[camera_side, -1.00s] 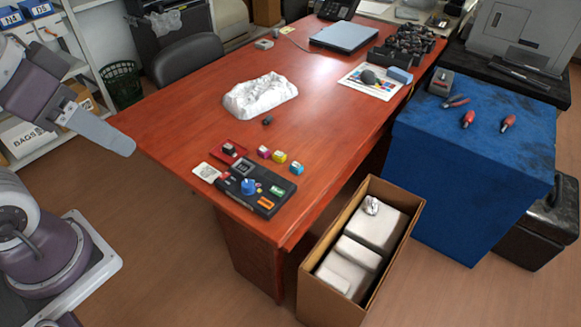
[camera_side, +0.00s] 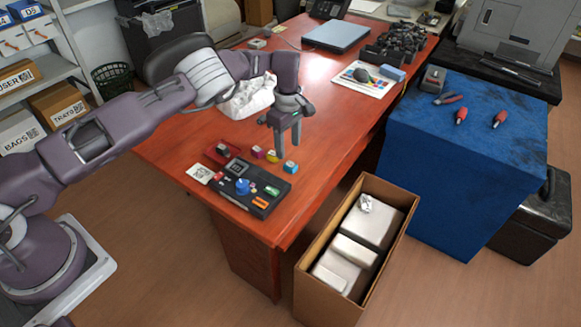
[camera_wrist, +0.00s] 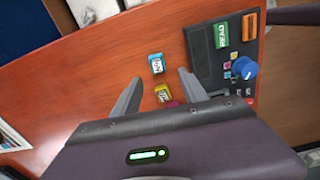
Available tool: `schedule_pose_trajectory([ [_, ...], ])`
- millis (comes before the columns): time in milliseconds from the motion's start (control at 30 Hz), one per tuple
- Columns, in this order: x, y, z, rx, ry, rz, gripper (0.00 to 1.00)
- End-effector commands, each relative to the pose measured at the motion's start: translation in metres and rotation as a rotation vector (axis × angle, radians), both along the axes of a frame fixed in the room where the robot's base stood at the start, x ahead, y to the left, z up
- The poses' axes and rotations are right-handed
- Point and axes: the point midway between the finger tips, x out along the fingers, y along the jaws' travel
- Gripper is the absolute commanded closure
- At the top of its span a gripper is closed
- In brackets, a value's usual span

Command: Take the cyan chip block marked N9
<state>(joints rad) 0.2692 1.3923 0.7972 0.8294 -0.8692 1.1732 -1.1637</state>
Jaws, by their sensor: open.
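The cyan chip block (camera_side: 290,166) stands on the red-brown desk at the right end of a short row of small blocks. In the wrist view the cyan block (camera_wrist: 156,64) shows a white label with dark marking, too small to read surely. A yellow block (camera_side: 273,156) and a magenta block (camera_side: 257,152) stand to its left. The yellow block (camera_wrist: 163,93) also shows in the wrist view, with the magenta block (camera_wrist: 171,104) partly hidden by my gripper.
A dark chip reader (camera_side: 250,188) with a blue knob sits close in front of the blocks. A red holder (camera_side: 219,152) with a dark block is left. A crumpled white mass (camera_side: 240,100) lies behind. An open cardboard box (camera_side: 306,240) stands beside the desk.

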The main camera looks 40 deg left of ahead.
Motion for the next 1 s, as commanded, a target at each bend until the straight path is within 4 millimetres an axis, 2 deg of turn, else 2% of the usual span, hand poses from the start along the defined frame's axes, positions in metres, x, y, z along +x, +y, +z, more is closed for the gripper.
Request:
schedule_pose_trajectory([
  [367,0.003,-0.006,-0.062,0.001,0.002,-0.002,0.49],
  [633,0.004,-0.006,-0.068,0.000,0.000,-0.001,0.49],
  [667,0.004,-0.006,-0.068,0.000,0.000,-0.001,0.53],
  [900,0.004,-0.006,-0.067,0.000,0.000,-0.001,1.00],
  [1000,0.004,-0.006,-0.067,0.000,0.000,-0.001,1.00],
])
